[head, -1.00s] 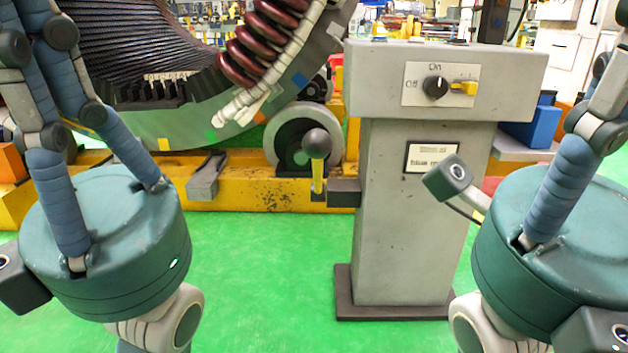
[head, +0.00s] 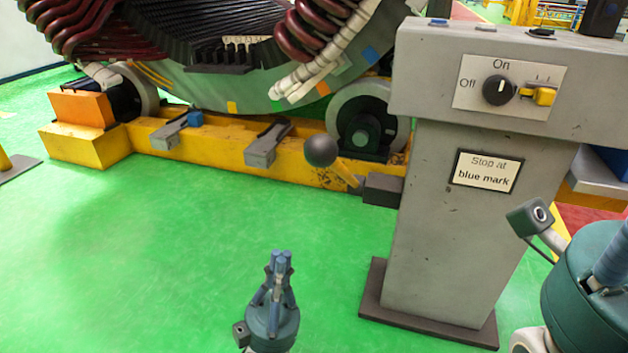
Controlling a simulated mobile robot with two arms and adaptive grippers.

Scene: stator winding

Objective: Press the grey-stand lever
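The grey stand (head: 452,225) stands right of centre on a dark base plate. Its lever (head: 320,152) has a black ball knob on a yellow shaft. The shaft slants up to the left from a dark block (head: 383,190) on the stand's left side. My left gripper (head: 280,258) is below and left of the lever, over the green floor, apart from it. Its fingers point up and are drawn together with nothing visible between them. My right gripper (head: 610,262) is cut off at the right edge, right of the stand; its fingertips are out of frame.
The stand's panel has an Off/On dial (head: 499,90) and a yellow switch (head: 543,96); a sign (head: 486,170) reads "Stop at blue mark". A large stator (head: 235,75) rests on rollers over a yellow frame (head: 210,147) behind.

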